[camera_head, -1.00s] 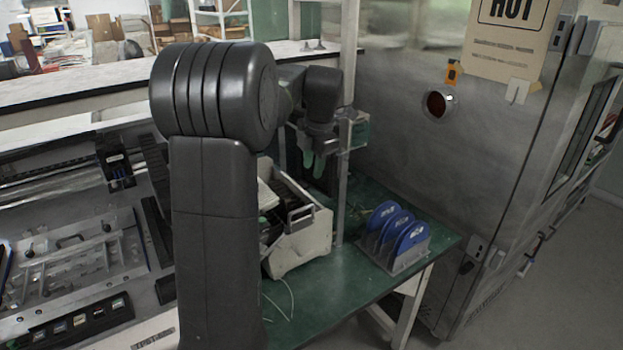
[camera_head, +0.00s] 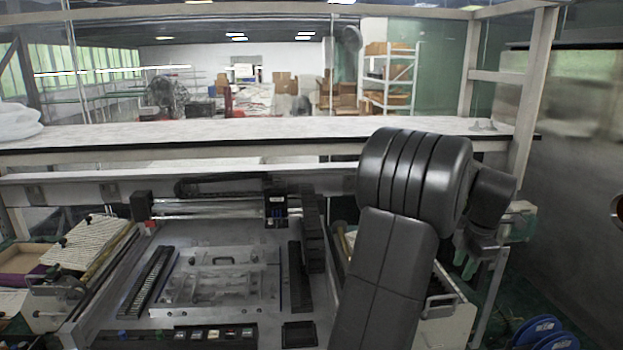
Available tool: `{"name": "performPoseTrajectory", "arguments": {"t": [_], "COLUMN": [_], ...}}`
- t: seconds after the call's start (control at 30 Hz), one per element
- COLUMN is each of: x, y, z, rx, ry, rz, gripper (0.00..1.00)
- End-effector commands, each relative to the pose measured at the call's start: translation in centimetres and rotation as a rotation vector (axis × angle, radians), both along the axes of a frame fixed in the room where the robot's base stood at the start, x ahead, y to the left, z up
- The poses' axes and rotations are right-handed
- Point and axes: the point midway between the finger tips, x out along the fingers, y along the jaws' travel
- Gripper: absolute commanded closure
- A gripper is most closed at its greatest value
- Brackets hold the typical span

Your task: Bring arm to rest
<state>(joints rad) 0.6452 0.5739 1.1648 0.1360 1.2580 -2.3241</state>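My dark grey arm (camera_head: 385,270) stands at the right of the middle, its upper joint raised and its wrist bent down on the right. My gripper (camera_head: 466,264) hangs below the wrist with green fingertips pointing down. It is small and partly behind my arm, so I cannot tell whether it is open or shut. No held object shows. It hangs above and near a white box (camera_head: 450,325), which my arm partly hides.
A machine bed (camera_head: 215,285) with a row of buttons fills the middle. Blue discs (camera_head: 540,332) stand at the bottom right, beside a metal cabinet (camera_head: 585,170). A post stands close right of my gripper. A long shelf (camera_head: 240,130) runs behind.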

Motion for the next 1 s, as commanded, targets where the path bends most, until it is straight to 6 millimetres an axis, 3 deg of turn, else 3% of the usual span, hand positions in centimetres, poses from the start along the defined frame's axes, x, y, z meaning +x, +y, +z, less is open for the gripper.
{"name": "performPoseTrajectory", "arguments": {"t": [0.5,0.7,1.0], "x": [1.9,1.7,1.7], "y": [0.2,2.4,2.8], "z": [-9.7,-9.4,-9.4], "rx": [0.002,0.0,-0.001], "ry": [0.003,0.0,-0.001], "rz": [0.0,0.001,0.0], "gripper": [0.69,0.69,0.69]}}
